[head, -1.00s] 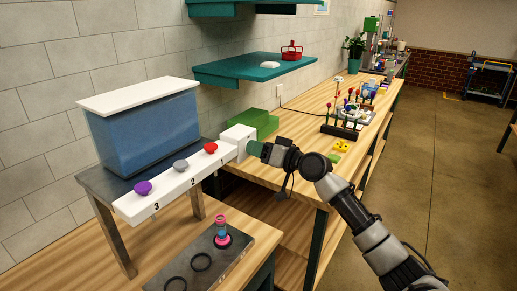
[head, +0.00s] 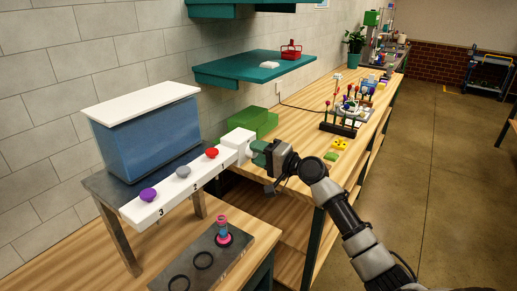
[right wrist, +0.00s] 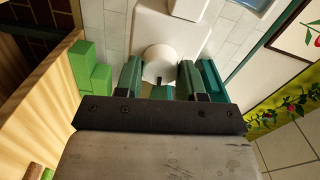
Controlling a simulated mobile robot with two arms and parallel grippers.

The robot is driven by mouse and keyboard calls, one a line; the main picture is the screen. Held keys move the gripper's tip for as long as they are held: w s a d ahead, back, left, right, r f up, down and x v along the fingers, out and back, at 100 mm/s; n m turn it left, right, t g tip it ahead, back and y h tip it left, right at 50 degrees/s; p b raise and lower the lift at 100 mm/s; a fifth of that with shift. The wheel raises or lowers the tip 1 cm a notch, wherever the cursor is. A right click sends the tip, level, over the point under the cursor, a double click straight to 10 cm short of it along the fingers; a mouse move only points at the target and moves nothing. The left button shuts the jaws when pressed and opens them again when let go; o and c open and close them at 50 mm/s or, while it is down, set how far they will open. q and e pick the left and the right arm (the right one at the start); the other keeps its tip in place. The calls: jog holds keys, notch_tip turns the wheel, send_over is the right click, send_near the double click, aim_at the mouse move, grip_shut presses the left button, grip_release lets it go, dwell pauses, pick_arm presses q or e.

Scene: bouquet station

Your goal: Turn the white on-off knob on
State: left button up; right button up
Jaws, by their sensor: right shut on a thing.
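The white on-off knob (right wrist: 160,58) is round, with a small dark mark on its edge. It sits on the face of a white block (head: 238,137) at the end of a white bar. My right gripper (head: 257,153) is at the knob. In the right wrist view its green fingers (right wrist: 160,78) stand on either side of the knob and are shut on it. In the head view the fingers mostly hide the knob. My left gripper is not in view.
The white bar (head: 180,192) carries red (head: 212,153), grey (head: 183,172) and purple (head: 148,194) knobs numbered 1 to 3. A blue tank (head: 148,137) stands behind it. Green blocks (head: 254,121) lie beyond the white block. A plate with rings (head: 222,257) lies below.

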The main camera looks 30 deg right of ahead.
jog(key=shift+m+p, duration=0.4)
jog(key=shift+m, duration=0.4)
jog(key=o, duration=0.9)
jog(key=shift+f, duration=0.1)
jog(key=b+v, duration=0.4)
jog(key=v, duration=0.6)
jog(key=shift+s+d, duration=0.2)
jog(key=shift+s, duration=0.15)
